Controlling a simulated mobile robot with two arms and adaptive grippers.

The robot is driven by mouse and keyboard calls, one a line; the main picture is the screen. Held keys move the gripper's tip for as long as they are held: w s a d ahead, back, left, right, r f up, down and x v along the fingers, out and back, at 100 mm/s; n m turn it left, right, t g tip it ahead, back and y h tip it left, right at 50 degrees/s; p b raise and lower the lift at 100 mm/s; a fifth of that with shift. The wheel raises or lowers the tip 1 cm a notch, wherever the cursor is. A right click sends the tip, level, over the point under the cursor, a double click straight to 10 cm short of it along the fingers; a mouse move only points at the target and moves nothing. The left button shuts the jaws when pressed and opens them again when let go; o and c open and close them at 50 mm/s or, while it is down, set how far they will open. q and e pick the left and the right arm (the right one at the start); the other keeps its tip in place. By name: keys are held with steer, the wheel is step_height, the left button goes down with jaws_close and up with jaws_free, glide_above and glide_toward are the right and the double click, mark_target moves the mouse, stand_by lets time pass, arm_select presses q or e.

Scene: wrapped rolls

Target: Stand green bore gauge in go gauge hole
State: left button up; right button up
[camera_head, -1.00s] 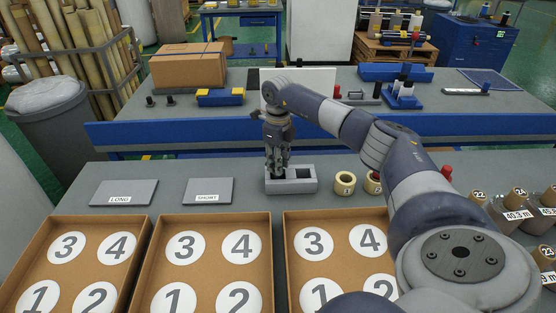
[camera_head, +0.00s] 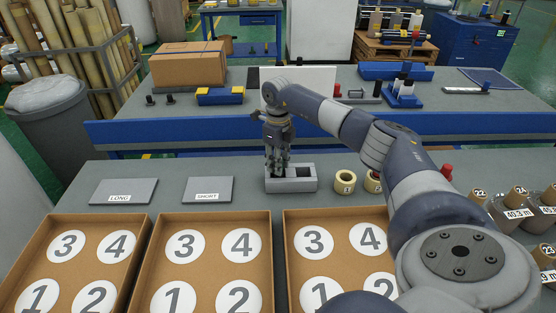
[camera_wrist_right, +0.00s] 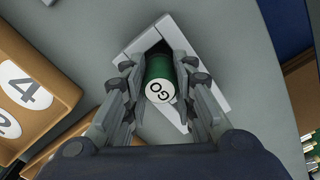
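The green bore gauge (camera_wrist_right: 159,84) has a white end marked GO, which faces the right wrist camera. It stands in the left hole of the grey two-hole gauge block (camera_head: 306,185), as far as the view between the fingers shows. The block's right hole looks dark and empty. My right gripper (camera_head: 277,170) points down over the left hole. In the right wrist view its fingers (camera_wrist_right: 160,88) straddle the gauge, with narrow gaps on both sides, so it looks open. The fingers hide much of the gauge in the head view. My left gripper is out of view.
Cream rolls (camera_head: 345,182) stand just right of the block, partly behind my right arm. Cardboard trays with numbered circles (camera_head: 203,218) line the near edge. Grey LONG (camera_head: 124,191) and SHORT (camera_head: 208,189) plates lie to the left. Table around the block's left side is clear.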

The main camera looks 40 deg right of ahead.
steer(key=o, duration=0.5)
steer(key=shift+c, duration=0.2)
step_height(320, 180, up, 12)
steer(key=shift+r, duration=0.1)
stand_by(0.4)
